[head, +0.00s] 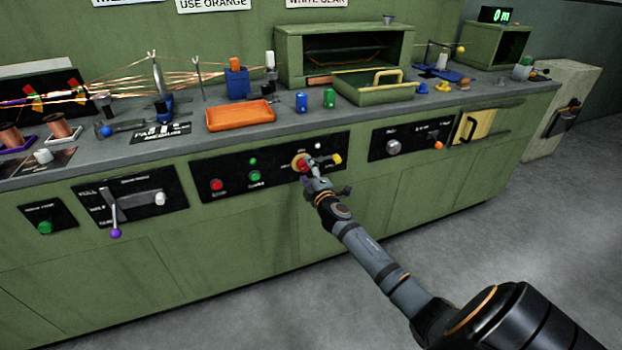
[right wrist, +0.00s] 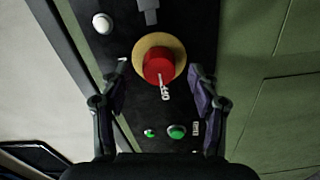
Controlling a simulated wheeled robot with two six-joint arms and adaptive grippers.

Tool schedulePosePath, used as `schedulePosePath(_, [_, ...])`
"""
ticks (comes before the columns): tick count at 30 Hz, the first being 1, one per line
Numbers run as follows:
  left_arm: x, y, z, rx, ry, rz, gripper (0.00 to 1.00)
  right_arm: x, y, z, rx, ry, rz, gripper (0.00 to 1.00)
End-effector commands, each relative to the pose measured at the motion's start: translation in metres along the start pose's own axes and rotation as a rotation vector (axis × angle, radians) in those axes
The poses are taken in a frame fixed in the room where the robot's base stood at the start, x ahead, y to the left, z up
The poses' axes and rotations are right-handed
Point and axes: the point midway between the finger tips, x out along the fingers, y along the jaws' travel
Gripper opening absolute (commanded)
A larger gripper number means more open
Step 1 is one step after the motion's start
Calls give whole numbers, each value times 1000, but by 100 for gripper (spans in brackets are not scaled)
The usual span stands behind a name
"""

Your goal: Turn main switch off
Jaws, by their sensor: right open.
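A red knob on a round yellow plate (head: 299,163) sits on the black control panel in the middle of the bench front; it looks like the main switch. The red knob also shows in the right wrist view (right wrist: 157,64), with white lettering beside it that seems to read OFF. My right gripper (head: 316,174) is at this knob and partly covers it in the head view. In the right wrist view its open fingers (right wrist: 158,72) stand on either side of the knob, with gaps; I cannot tell their depth. My left gripper is out of view.
Near the knob are a red button (head: 216,184), a green button (head: 255,176) and a yellow-tipped control (head: 337,158). A purple-ended lever (head: 115,232) sticks out at left. An orange tray (head: 240,115) stands on the bench. The floor in front is clear.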

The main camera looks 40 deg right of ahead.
Motion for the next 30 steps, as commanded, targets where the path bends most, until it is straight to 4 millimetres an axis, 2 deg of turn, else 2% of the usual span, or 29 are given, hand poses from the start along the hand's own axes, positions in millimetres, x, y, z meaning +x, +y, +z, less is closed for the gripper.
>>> schedulePosePath(9, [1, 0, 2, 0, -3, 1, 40, -75, -2, 0, -6, 3, -5, 62])
schedulePosePath(15, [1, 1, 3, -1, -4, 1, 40, -105, -1, 0, -4, 3, -2, 62])
schedulePosePath(19, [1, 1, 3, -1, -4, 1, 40, -112, 0, -1, 0, 2, -1, 62])
schedulePosePath(30, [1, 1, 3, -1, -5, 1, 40, -111, 0, -1, 0, 2, 0, 62])
